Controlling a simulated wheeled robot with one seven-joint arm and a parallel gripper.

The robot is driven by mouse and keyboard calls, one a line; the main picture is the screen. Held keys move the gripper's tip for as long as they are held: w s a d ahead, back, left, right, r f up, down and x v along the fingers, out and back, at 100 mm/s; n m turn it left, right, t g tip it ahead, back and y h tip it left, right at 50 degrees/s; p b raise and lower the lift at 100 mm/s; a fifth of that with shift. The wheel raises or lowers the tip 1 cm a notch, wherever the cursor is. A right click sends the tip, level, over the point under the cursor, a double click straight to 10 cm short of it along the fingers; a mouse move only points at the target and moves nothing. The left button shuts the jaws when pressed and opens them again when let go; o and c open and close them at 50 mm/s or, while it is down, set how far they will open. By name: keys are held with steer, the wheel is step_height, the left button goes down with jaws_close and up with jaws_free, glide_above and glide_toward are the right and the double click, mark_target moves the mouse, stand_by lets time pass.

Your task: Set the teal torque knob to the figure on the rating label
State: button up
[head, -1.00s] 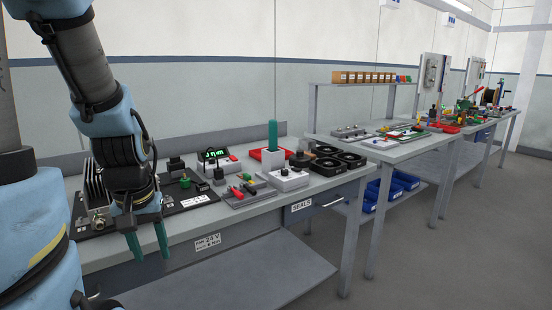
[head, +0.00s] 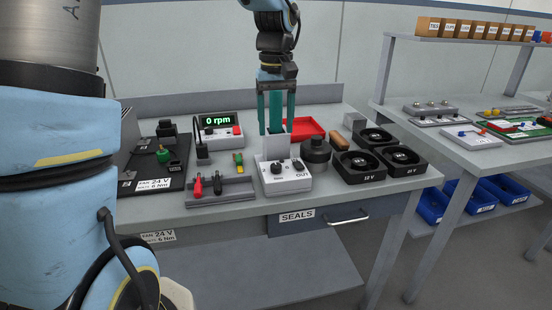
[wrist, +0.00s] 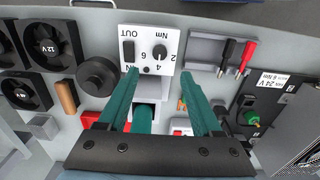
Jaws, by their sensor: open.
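A teal upright handle (wrist: 142,121) stands in a pale grey block (head: 275,143), between the fingers of my open gripper (head: 276,105). My gripper's two teal fingers are on either side of it, and I cannot tell whether they touch it. Behind the block in the wrist view is a white box (wrist: 147,44) marked Nm, with the figures 2, 4 and 6 and an OUT mark. A dark knob (head: 276,168) shows on this box in the head view; its setting is unreadable. The rating label (head: 154,184) reads FAN 24 V, 6 Nm.
A rack with red and black plugs (head: 220,191) lies left of the white box. A meter (head: 218,133) reads 0 rpm. A dark round part (head: 316,155) and several black fans (head: 360,165) stand right. A red tray (head: 304,128) lies behind.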

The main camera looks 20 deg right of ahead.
mark_target(276, 165)
step_height(276, 165, down, 10)
steer(key=shift+f+p, duration=0.15)
steer(key=shift+p, duration=0.5)
jaws_close()
stand_by(0.3)
